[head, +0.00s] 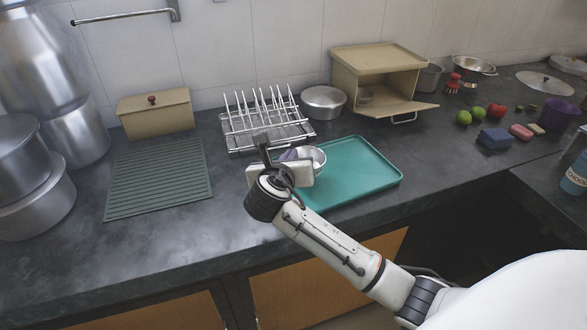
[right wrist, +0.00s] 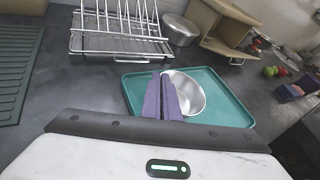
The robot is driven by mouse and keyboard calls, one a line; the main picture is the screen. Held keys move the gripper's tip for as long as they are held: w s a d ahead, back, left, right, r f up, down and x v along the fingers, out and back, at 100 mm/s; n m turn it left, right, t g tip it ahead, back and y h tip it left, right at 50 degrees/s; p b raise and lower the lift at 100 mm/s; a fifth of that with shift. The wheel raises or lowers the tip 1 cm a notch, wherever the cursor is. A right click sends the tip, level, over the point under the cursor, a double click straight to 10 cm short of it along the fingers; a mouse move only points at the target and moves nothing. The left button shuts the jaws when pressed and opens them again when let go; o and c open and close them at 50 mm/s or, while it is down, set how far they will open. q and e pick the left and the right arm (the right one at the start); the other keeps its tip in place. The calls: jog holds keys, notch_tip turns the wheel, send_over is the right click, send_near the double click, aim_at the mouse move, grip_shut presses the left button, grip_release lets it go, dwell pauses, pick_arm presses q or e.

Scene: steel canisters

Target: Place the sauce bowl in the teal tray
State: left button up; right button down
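The sauce bowl (head: 317,157) is a small shiny metal bowl at the left part of the teal tray (head: 362,178), partly hidden by my right gripper (head: 290,155) in the head view. In the right wrist view, the purple fingers of the right gripper (right wrist: 164,98) are close together at the left rim of the sauce bowl (right wrist: 190,94), pinching its wall. The bowl appears over the left part of the teal tray (right wrist: 232,108). I cannot tell whether its base touches the tray. My left gripper is not in view.
A green ribbed mat (head: 158,180) lies to the left. A beige bread box (head: 378,75) stands open behind right. The tray's right half is empty.

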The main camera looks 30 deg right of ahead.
notch_tip(320, 180, down, 3)
jog(key=shift+f+b, duration=0.2)
jog(key=shift+b, duration=0.1)
jog(key=shift+f, duration=0.1)
jog(key=c, duration=2)
grip_release()
jog(key=shift+c, duration=0.2)
jog(key=shift+s+a+r, duration=0.1)
jog(key=shift+r, duration=0.1)
jog(key=p+v, duration=0.1)
jog(key=v, duration=1)
jog(key=shift+s+a+r, duration=0.15)
jog(key=shift+s+a, duration=0.1)
